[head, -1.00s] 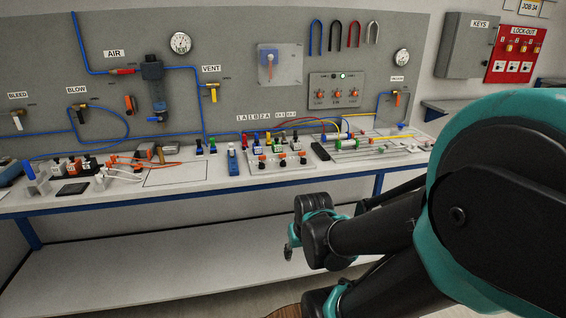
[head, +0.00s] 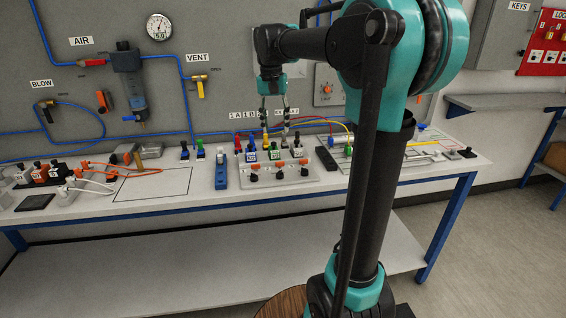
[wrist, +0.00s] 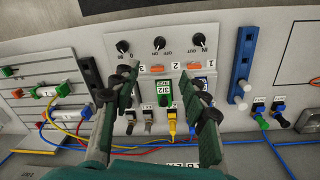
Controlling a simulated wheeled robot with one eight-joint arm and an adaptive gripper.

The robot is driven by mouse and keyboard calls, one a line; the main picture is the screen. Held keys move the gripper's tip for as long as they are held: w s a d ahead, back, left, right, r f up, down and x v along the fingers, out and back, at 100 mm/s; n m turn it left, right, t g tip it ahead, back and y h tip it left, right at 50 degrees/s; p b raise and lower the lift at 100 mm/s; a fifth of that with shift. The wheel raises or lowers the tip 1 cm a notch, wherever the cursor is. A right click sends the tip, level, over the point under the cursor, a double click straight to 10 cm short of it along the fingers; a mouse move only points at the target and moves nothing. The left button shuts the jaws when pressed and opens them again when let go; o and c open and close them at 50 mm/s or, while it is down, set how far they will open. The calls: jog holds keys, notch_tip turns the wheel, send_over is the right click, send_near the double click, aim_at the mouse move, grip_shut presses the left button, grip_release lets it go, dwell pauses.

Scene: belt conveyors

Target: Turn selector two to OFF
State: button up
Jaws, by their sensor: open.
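A light panel on the bench carries a row of black selector knobs, with plates numbered 3, 2 and 1 in the wrist view. In the head view the middle knob (head: 279,173) is at the panel's front edge. My gripper (head: 275,133) is open and empty, pointing down over the panel's rear part. In the wrist view my gripper (wrist: 161,78) has a finger either side of a green block (wrist: 164,92), short of the knob.
The other knobs (wrist: 122,46) and (wrist: 200,40) flank the middle one. Orange levers (wrist: 157,68) and coloured valve blocks stand close by. Yellow and red hoses (wrist: 75,133) run near my fingers. My arm hides part of the wall panel.

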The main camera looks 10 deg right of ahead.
send_near(280, 174)
jog(key=f, duration=0.6)
jog(key=w+f, duration=0.1)
jog(key=f, duration=0.2)
jog(key=shift+d, duration=0.25)
jog(key=shift+c, duration=0.3)
grip_shut()
